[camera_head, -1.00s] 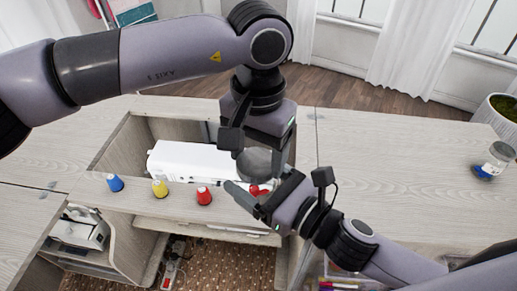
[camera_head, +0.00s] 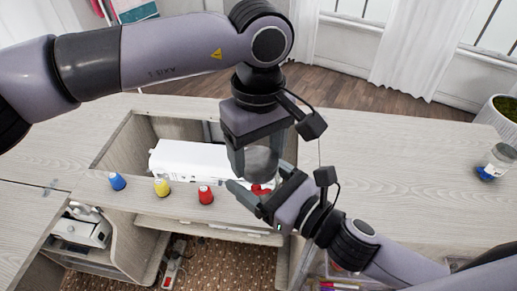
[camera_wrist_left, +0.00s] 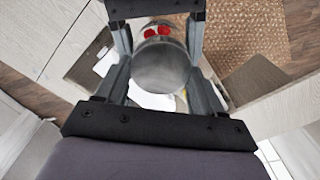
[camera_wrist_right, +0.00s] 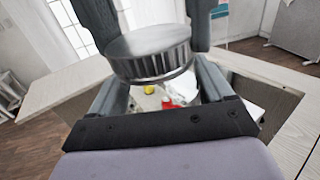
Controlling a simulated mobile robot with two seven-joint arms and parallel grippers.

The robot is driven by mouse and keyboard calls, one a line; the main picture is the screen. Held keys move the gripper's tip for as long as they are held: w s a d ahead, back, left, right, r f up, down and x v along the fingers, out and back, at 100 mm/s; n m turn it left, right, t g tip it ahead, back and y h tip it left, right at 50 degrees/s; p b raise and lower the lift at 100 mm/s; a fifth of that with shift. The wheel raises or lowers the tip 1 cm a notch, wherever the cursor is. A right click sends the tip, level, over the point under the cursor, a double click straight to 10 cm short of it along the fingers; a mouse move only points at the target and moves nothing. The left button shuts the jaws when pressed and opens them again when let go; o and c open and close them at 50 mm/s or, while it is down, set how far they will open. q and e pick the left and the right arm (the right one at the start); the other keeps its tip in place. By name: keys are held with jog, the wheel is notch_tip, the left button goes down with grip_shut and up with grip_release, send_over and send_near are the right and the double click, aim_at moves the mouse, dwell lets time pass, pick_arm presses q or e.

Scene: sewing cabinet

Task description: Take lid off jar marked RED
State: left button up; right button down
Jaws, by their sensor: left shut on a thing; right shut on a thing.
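The jar with red contents (camera_head: 260,189) is between my two grippers, above the cabinet's open well. Its grey metal lid (camera_head: 261,162) is on top and also shows in the left wrist view (camera_wrist_left: 161,66) and, with its ridged edge, in the right wrist view (camera_wrist_right: 152,52). My left gripper (camera_head: 262,163) comes from above and is shut on the lid. My right gripper (camera_head: 260,184) comes from the lower right and is shut on the jar body, below the lid. I cannot read a label or see a clear gap under the lid.
A white sewing machine (camera_head: 190,160) lies in the well behind the jar. A jar with blue contents (camera_head: 494,162) stands far right. The right tabletop (camera_head: 400,155) is mostly clear.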

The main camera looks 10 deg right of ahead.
pick_arm(q)
jog(key=n, duration=0.6)
jog(key=shift+s+d+r+n, duration=0.1)
jog(key=shift+s+d+n, duration=0.05)
jog(key=shift+n, duration=0.15)
jog(key=n, duration=1.2)
jog(key=shift+a+n, duration=0.25)
jog(key=shift+n, duration=0.05)
jog(key=n, duration=0.4)
jog(key=shift+n, duration=0.4)
jog(key=n, duration=0.4)
jog(key=shift+n, duration=0.4)
jog(key=n, duration=0.4)
jog(key=shift+r+n, duration=0.1)
jog(key=shift+n, duration=0.2)
jog(key=n, duration=0.4)
jog(key=shift+s+n, duration=0.1)
jog(key=shift+n, duration=0.3)
jog(key=n, duration=0.3)
jog(key=shift+n, duration=0.3)
